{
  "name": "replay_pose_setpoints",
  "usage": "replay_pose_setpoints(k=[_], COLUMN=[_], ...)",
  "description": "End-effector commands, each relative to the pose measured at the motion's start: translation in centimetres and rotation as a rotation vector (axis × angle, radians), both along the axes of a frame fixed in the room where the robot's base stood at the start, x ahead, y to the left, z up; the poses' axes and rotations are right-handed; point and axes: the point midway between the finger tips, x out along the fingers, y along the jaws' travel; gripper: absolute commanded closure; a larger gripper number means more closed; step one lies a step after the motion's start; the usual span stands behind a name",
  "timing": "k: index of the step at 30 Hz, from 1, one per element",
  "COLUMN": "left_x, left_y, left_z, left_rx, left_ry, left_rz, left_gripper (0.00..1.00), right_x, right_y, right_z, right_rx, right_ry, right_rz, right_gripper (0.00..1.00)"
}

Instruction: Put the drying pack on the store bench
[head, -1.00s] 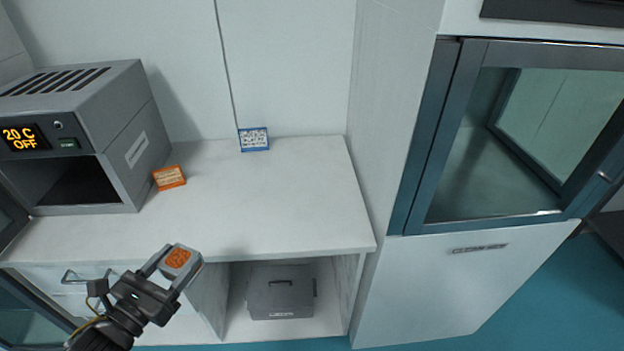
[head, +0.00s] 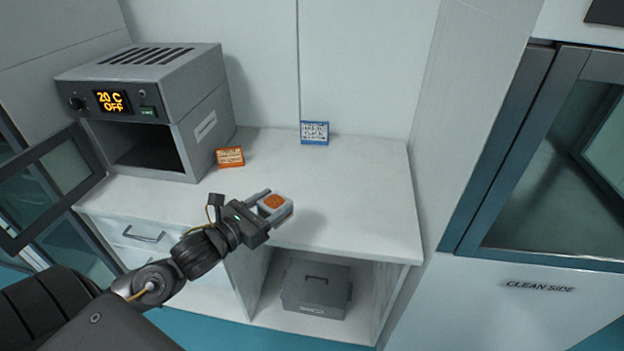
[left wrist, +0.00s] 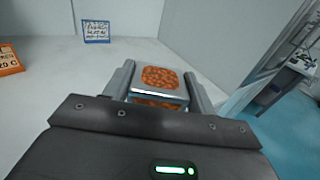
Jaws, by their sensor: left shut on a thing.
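The drying pack (head: 272,203), a small pack with an orange beaded top, is held in my left gripper (head: 275,205). It also shows between the two fingers in the left wrist view (left wrist: 160,78). The gripper is shut on it and holds it over the front part of the white bench (head: 350,190). I cannot tell from the label text whether this bench is the store bench. A shadow lies on the bench top to the right of the pack. My right gripper is not in view.
A grey oven (head: 150,105) reading 20 C OFF stands at the left, its door (head: 48,190) open. An orange sign (head: 230,157) and a blue sign (head: 314,132) stand at the back. A grey case (head: 316,288) sits on the shelf below. The bench's right half is clear.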

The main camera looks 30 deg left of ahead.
Motion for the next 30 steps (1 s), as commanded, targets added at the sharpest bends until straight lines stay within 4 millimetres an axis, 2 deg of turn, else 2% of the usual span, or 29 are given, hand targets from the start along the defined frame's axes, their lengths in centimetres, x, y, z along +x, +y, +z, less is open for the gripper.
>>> replay_pose_setpoints(k=[1, 3, 6, 14, 17, 24, 30], left_x=[0.0, 0.2, 0.2, 0.9, 2.6, 8.5, 11.5], left_y=[1.8, 4.0, 6.0, 7.2, 8.0, 10.4, 11.5], left_z=[-0.1, 0.5, 1.2, 1.6, 1.0, -1.6, -5.7], left_rx=[0.009, 0.007, 0.001, -0.003, -0.002, -0.003, -0.007], left_ry=[-0.003, -0.011, -0.023, -0.031, -0.032, -0.033, -0.029], left_rz=[0.039, 0.091, 0.140, 0.166, 0.168, 0.168, 0.166], left_gripper=[0.70, 0.70, 0.70, 0.70, 0.70, 0.70, 0.70], right_x=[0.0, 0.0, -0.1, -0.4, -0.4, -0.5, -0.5], right_y=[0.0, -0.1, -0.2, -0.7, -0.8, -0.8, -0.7], right_z=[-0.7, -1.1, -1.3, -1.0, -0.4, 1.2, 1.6], right_rx=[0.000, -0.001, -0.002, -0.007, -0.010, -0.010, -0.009], right_ry=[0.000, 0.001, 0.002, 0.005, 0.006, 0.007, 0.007], right_rz=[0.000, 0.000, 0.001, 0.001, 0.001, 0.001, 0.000], right_gripper=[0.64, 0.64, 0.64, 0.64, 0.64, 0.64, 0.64])
